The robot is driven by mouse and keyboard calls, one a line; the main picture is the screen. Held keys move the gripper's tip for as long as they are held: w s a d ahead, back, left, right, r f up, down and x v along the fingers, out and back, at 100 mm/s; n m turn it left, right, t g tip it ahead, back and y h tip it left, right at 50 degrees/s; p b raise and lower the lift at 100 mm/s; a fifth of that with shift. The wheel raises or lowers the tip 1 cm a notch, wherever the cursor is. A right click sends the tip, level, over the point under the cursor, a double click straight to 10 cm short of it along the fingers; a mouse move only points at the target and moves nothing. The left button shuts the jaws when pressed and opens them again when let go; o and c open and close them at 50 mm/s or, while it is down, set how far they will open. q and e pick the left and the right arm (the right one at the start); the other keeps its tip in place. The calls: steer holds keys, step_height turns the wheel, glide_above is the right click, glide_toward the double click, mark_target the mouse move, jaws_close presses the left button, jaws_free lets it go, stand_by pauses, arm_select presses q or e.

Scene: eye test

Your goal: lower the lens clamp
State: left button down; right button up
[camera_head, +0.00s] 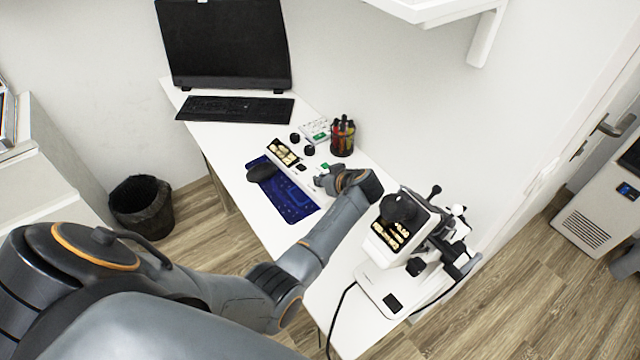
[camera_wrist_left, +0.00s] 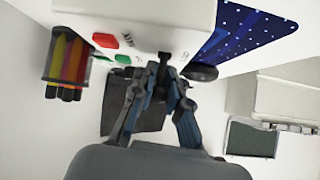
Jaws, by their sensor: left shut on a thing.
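A white instrument with a lit display (camera_head: 284,152) and black knobs stands on the desk. In the left wrist view its white body (camera_wrist_left: 150,18) fills the top, with a red button (camera_wrist_left: 105,40) and a green button (camera_wrist_left: 123,59). A small black lever (camera_wrist_left: 165,57) sticks out of its face. My left gripper (camera_head: 325,178) reaches the instrument's near end. In the left wrist view my left gripper (camera_wrist_left: 164,75) is shut on the black lever, its fingertips partly covering it. I cannot make out the lens clamp itself. My right gripper is not in view.
A pen cup (camera_head: 342,137) stands just behind the instrument. A blue mat (camera_head: 290,198) with a black mouse (camera_head: 261,172) lies to its left. A second white device (camera_head: 385,285) with a lit display stands at the desk's near right. A keyboard (camera_head: 235,109) and monitor (camera_head: 225,45) are at the far end.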

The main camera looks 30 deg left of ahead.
arm_select(q)
steer(key=shift+d+f+y+b, duration=0.15)
steer(key=shift+d+y+b, duration=0.1)
steer(key=shift+y+b, duration=0.6)
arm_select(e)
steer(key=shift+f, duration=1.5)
arm_select(q)
steer(key=c, duration=1.3)
jaws_free()
step_height(320, 180, up, 10)
